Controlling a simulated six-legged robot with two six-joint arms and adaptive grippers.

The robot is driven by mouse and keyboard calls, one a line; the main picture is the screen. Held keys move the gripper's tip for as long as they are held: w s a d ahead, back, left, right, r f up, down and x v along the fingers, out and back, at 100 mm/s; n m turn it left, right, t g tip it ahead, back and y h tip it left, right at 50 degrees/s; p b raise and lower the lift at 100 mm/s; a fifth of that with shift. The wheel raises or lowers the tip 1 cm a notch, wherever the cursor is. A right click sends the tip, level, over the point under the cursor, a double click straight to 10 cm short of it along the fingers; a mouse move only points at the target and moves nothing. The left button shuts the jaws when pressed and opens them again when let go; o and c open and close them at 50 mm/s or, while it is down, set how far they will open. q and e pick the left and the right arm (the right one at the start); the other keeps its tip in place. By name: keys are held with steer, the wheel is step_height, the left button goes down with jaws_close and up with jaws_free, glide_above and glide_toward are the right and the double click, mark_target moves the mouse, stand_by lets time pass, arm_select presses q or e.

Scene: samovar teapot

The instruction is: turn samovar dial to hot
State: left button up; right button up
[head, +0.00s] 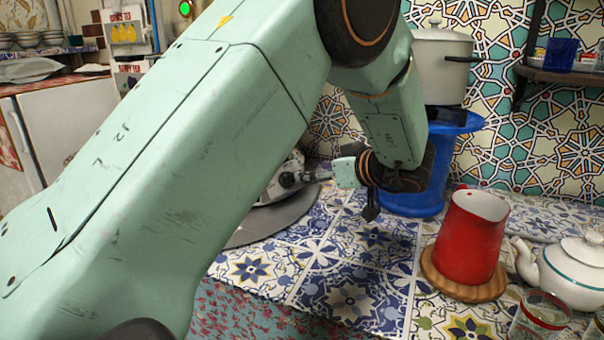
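My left arm crosses the view from the lower left and hides much of the middle. My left gripper (369,205) is above the tiled counter, pointing down, with dark fingers seen edge-on; I cannot tell whether they are open or shut. Nothing is clearly seen in it. A silvery metal part (290,180), possibly of the samovar, shows just left of the gripper; the rest is behind my arm. A round grey tray (262,222) lies beneath it. No dial can be made out. My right gripper is not in view.
A red jug (470,240) stands on a wooden coaster (455,287) right of the gripper. A white teapot (575,272) and glasses (540,318) are farther right. A pale pot (442,65) sits on a blue stand (412,198) behind. The tiled counter (355,285) in front is clear.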

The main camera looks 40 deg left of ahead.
mark_target(290, 176)
arm_select(q)
steer(key=s+b+x, duration=0.1)
steer(key=b+x, duration=0.2)
steer(key=x, duration=0.4)
steer(key=shift+w, duration=0.35)
steer(key=shift+a+f, duration=0.1)
steer(key=shift+a, duration=0.1)
steer(key=c, duration=1.1)
steer(key=shift+c, duration=0.2)
